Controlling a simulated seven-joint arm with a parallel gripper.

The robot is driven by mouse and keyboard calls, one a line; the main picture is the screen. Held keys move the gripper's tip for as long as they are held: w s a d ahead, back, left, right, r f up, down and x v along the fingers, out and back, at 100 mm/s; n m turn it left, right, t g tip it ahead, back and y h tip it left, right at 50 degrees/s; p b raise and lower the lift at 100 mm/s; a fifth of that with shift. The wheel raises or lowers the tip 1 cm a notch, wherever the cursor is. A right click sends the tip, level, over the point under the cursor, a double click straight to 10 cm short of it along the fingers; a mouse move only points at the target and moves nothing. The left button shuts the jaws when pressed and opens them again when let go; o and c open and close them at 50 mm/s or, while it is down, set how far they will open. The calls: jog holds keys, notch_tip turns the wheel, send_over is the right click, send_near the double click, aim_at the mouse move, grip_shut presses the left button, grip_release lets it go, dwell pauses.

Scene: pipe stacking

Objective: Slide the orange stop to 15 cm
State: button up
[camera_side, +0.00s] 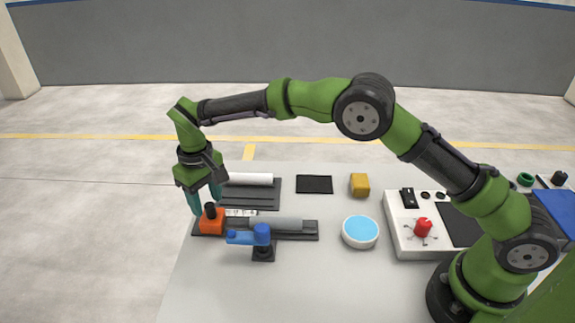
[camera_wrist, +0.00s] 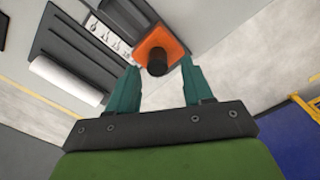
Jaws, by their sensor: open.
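The orange stop (camera_side: 212,221) is a block with a black knob on top, at the left end of a dark rail (camera_side: 312,231) in the side view. A pale printed scale (camera_side: 240,213) runs along the rail beside it; its figures are too small to read for the stop's position. My gripper (camera_side: 205,197) is open and empty, just above the stop. In the wrist view the stop (camera_wrist: 162,50) lies ahead of my teal fingertips (camera_wrist: 160,80), its black knob in line with the gap between them. I cannot tell whether a finger touches it.
A grey pipe (camera_side: 280,224) lies along the rail, with a blue clamp (camera_side: 262,236) in front. A white pipe (camera_side: 248,179) lies on a dark rack (camera_side: 268,197) behind. A blue-topped round dish (camera_side: 360,231), a yellow block (camera_side: 360,185) and a control box (camera_side: 405,245) stand to the right.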

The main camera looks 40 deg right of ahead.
aim_at(209, 202)
notch_tip(209, 202, up, 15)
jog(key=shift+f, duration=0.2)
dwell(0.3)
jog(key=s+d+r+m+t+y, duration=0.1)
jog(key=s+d+m+t, duration=0.2)
jog(key=s+d, duration=0.8)
jog(key=s+d+r+m+t+y, duration=0.1)
jog(key=s+d+r+m+t, duration=0.1)
jog(key=s+d, duration=0.9)
jog(key=s+m+t, duration=0.1)
jog(key=s+t, duration=0.1)
jog(key=s, duration=0.3)
jog(key=shift+s, duration=0.3)
